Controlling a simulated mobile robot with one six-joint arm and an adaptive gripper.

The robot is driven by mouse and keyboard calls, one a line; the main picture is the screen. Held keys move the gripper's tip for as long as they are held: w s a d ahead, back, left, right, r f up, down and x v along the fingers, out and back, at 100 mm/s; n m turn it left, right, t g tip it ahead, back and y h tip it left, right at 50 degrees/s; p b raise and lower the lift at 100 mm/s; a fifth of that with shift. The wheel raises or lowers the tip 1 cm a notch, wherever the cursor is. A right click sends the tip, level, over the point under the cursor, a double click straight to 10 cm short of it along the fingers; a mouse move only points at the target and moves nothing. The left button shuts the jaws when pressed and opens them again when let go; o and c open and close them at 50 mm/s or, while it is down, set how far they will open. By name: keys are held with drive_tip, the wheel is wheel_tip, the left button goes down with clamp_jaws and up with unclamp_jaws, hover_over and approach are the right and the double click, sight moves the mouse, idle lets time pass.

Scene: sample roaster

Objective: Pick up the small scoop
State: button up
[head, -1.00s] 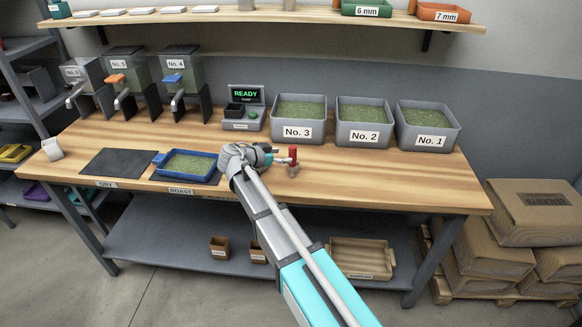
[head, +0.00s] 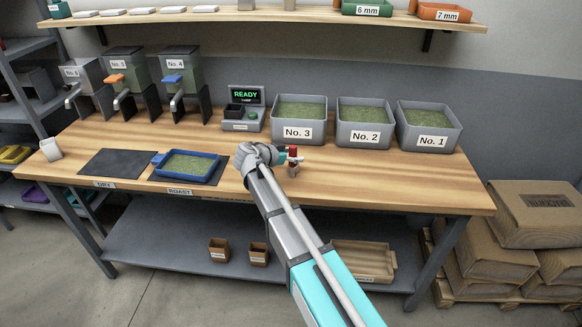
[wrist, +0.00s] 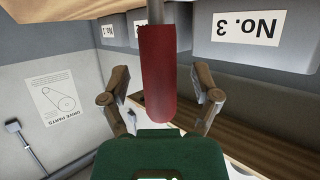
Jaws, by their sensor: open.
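The small scoop shows as a red handle (head: 293,151) standing upright on the bench, in front of the No. 3 bin, partly covered by my gripper. In the wrist view the red handle (wrist: 159,75) fills the middle, with a grey metal shaft at its upper end. My gripper (head: 284,157) is at the handle. In the wrist view my gripper (wrist: 161,92) is open, with one finger on each side of the handle and a visible gap on both sides. The scoop's bowl is not clearly seen.
Grey bins No. 3 (head: 298,133), No. 2 (head: 364,137) and No. 1 (head: 428,141) stand behind. A blue tray (head: 210,177) of green beans lies to the left, beside a dark mat (head: 117,163). A scale (head: 240,125) reads READY. The bench (head: 400,188) is clear at front right.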

idle(0.5)
clamp_jaws()
